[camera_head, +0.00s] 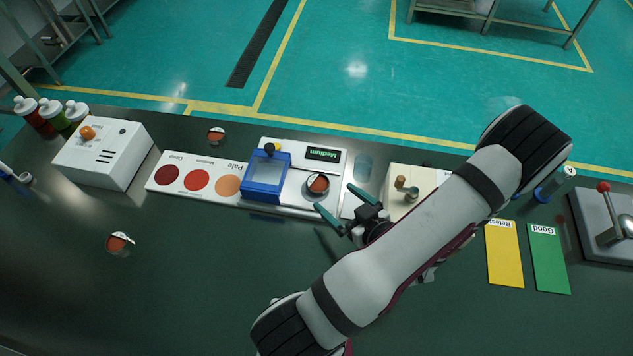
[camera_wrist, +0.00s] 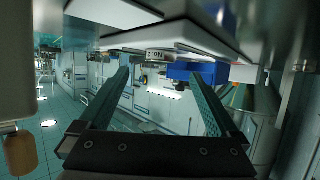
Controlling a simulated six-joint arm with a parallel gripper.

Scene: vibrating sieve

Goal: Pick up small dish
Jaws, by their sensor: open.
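A small round dish with orange-red contents (camera_head: 318,184) sits on the white base of the blue-windowed device, beside the blue box. Two similar small dishes lie on the dark table, one behind the device (camera_head: 216,134) and one at the left (camera_head: 120,243). My gripper (camera_head: 333,196) is open, its two green fingers pointing toward the dish on the device, just to its right. It holds nothing visible. In the wrist view the open fingers (camera_wrist: 160,75) reach forward, with a blue part (camera_wrist: 195,72) of the device beyond them. I cannot make out the dish there.
The device (camera_head: 266,176) has a display reading Medium. A colour card (camera_head: 210,165) lies left of it. A white box (camera_head: 103,152) and several bottles stand farther left. A cream box (camera_head: 405,180) stands close right of my gripper. Yellow (camera_head: 504,255) and green (camera_head: 548,260) cards lie right.

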